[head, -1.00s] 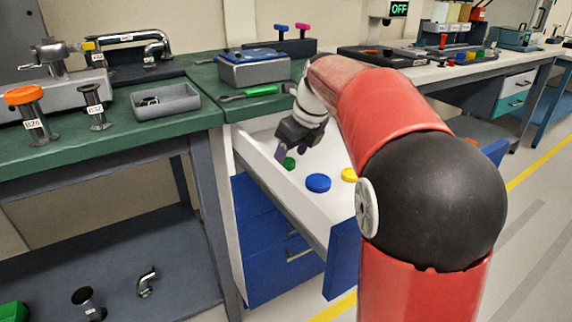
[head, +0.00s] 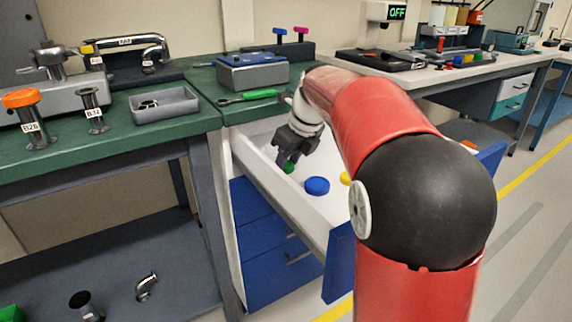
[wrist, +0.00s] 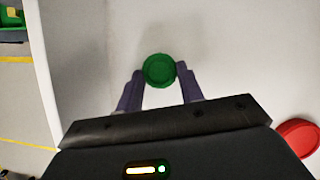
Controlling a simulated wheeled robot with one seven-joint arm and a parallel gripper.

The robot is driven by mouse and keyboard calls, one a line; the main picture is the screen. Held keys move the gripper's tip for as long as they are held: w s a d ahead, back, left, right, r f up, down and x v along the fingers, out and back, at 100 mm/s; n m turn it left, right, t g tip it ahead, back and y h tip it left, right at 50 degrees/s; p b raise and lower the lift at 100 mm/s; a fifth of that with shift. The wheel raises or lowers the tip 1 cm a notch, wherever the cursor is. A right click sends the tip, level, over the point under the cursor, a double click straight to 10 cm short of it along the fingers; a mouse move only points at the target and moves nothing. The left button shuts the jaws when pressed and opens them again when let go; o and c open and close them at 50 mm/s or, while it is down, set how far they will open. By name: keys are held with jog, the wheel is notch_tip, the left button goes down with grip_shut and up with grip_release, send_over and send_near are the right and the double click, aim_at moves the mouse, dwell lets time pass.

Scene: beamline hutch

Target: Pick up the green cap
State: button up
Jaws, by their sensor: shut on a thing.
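The green cap (wrist: 158,70) is round and sits between the two purple fingertips of my gripper (wrist: 160,77) in the wrist view. The fingers are shut on it from both sides. In the head view the green cap (head: 289,168) shows just under the fingertips of my gripper (head: 286,160), inside the open white drawer (head: 283,192). I cannot tell whether the cap still touches the drawer floor.
A blue cap (head: 317,186) and a partly hidden yellow cap (head: 345,178) lie in the drawer. A red cap (wrist: 299,137) shows in the wrist view. The drawer's walls stand close around my gripper. The green bench top (head: 170,135) is to the left.

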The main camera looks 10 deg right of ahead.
aim_at(288, 165)
notch_tip(288, 165, up, 20)
jog(key=p, duration=0.1)
dwell(0.5)
jog(key=shift+s, duration=0.1)
dwell(0.4)
